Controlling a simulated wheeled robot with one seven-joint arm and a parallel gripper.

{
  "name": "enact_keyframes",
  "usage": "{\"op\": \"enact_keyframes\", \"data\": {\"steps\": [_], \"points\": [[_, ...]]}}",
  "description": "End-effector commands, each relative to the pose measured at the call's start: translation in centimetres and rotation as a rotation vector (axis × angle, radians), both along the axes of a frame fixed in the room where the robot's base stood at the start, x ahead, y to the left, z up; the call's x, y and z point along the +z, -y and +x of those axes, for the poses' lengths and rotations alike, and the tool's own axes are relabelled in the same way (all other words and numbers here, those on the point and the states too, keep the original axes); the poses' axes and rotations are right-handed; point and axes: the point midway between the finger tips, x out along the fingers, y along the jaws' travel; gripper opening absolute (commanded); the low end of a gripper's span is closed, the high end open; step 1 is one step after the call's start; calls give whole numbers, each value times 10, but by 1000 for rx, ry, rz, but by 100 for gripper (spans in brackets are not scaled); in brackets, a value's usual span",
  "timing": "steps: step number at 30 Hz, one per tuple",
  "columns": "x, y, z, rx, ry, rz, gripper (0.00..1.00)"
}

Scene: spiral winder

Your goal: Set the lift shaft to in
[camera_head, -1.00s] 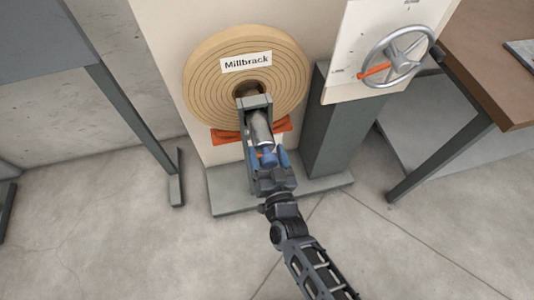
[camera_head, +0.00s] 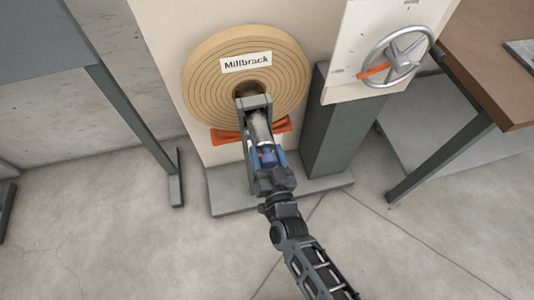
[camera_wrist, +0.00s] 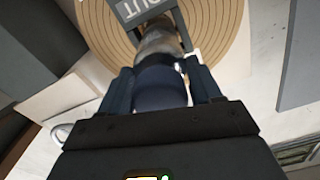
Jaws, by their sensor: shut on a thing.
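The lift shaft (camera_head: 260,127) is a grey metal cylinder with a blue grip (camera_head: 268,158). It lies in a grey frame (camera_head: 254,102) in front of the tan spiral roll labelled Millbrack (camera_head: 205,85). My gripper (camera_head: 270,154) is shut on the blue grip, one finger on each side. In the wrist view the blue grip (camera_wrist: 160,88) sits between my fingers, with the grey shaft (camera_wrist: 158,42) beyond it. A grey plate there (camera_wrist: 145,10) carries upside-down lettering that seems to read OUT. The shaft's far end is hidden.
A silver handwheel (camera_head: 398,58) with an orange pointer (camera_head: 372,70) is on a white panel at upper right. A grey post (camera_head: 338,135) stands right of the frame. Table legs stand at both sides. Open floor lies in front.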

Motion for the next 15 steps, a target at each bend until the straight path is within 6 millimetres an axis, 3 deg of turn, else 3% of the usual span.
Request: {"op": "enact_keyframes", "data": {"steps": [5,15], "points": [[-2,-5,20,-2,4,3,9],[-4,-27,94,-2,2,2,9]]}}
